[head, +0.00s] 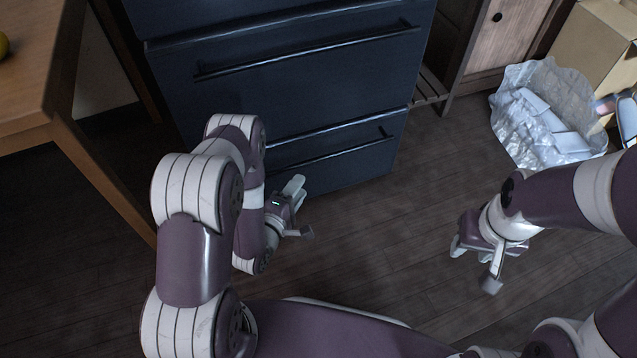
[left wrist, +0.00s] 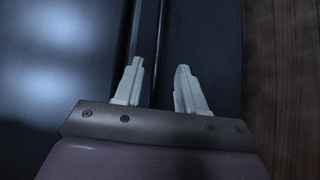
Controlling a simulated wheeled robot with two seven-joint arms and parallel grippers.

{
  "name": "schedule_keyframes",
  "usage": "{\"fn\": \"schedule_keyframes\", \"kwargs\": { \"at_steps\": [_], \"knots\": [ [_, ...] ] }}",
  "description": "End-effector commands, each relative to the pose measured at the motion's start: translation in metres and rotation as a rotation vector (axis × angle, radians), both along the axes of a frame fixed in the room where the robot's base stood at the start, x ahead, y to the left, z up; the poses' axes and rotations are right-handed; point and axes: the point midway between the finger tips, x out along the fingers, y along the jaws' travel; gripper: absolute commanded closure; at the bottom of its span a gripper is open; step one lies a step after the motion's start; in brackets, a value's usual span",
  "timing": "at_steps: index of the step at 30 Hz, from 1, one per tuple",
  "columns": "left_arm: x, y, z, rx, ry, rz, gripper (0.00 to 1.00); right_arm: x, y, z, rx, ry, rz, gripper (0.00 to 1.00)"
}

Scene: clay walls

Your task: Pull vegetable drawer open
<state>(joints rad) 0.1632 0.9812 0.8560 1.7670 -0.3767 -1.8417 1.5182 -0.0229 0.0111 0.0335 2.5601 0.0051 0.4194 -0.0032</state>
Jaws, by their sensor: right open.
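The dark blue drawer unit (head: 290,110) stands ahead with its drawers looking shut. Its lower drawer (head: 375,170) has a long dark bar handle (head: 345,152), partly hidden by my left arm. My left gripper (head: 295,188) is low in front of the lower drawer, near the handle's left part. In the left wrist view its two pale fingers (left wrist: 158,88) are apart, and the thin dark handle bar (left wrist: 158,45) lines up with the gap between them. I cannot tell whether the bar is within the fingers' reach. My right gripper (head: 487,248) is open and empty above the floor.
An upper drawer handle (head: 310,52) runs above. A wooden table (head: 35,75) is at the left. Crumpled plastic wrap (head: 550,110) and a cardboard box (head: 597,45) lie at the right. The floor (head: 390,220) before the drawers is clear.

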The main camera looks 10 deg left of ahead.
Motion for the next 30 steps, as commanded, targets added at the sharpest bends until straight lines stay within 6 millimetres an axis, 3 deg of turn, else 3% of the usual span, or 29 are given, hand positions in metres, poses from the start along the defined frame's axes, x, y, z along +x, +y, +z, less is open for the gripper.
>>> {"fn": "schedule_keyframes", "kwargs": {
  "at_steps": [5,12,18,29,30],
  "knots": [
    [0.017,-0.004,-0.01,-0.032,-0.023,0.005,0.6,0.0,0.0,-0.018,0.0,-0.001,0.0,0.57],
    [0.077,-0.017,-0.02,-0.031,-0.023,0.005,0.6,0.0,0.0,-0.052,0.0,-0.001,0.0,0.57],
    [0.111,-0.023,-0.022,-0.029,-0.021,0.006,0.6,0.0,0.0,-0.068,0.0,-0.001,0.0,0.57],
    [0.12,-0.025,-0.019,-0.029,-0.017,0.007,0.6,0.0,0.0,-0.069,0.0,-0.001,0.0,0.57],
    [0.12,-0.025,-0.019,-0.029,-0.017,0.007,0.7,0.0,0.0,-0.069,0.0,-0.001,0.0,0.57]
  ]
}}
